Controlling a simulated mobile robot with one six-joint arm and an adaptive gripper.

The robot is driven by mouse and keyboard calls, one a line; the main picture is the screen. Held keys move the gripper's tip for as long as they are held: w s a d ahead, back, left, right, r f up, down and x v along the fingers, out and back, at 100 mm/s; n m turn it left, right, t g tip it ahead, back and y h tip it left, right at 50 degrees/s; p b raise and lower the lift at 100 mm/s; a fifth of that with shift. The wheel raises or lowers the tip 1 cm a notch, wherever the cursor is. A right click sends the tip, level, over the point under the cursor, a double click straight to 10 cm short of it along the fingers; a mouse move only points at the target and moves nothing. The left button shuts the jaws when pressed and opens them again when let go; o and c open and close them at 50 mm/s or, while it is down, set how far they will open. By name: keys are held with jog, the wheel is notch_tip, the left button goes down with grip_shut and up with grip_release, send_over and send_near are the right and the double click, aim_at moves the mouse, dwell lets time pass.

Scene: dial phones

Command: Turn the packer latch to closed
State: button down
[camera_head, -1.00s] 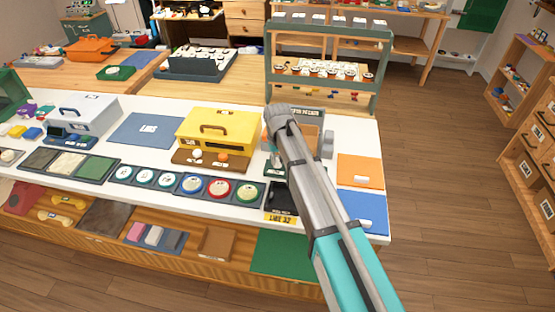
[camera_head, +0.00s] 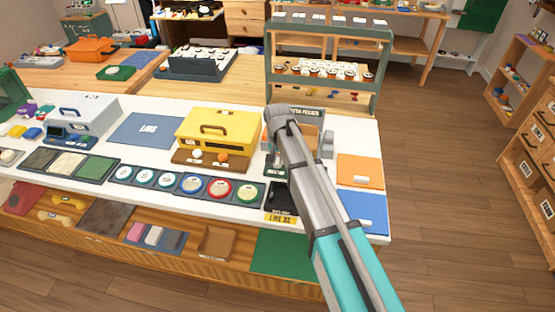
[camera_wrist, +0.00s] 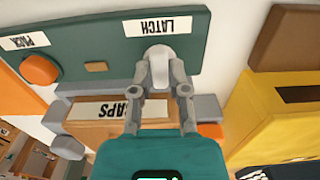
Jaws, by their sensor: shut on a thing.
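The packer shows in the wrist view as a dark green panel (camera_wrist: 110,72), seen upside down, with a white LATCH label (camera_wrist: 167,27). The latch (camera_wrist: 158,52) is a pale grey knob below that label in the picture. My gripper (camera_wrist: 160,66) has its two grey fingers drawn together on the knob, which partly hides it. Whether the latch stands at closed cannot be read. In the head view the packer's panel (camera_head: 309,113) shows behind my arm, and my fingers are hidden there.
An orange knob (camera_wrist: 39,70) sits beside a PACK label on the same panel. A wooden box (camera_wrist: 105,112) with a CAPS label is close to my fingers. A yellow case (camera_head: 218,128) stands left of the packer. Orange (camera_head: 360,170) and blue mats lie right.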

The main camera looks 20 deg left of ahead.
jog(key=c, duration=0.6)
grip_release()
jog(key=shift+n, duration=0.3)
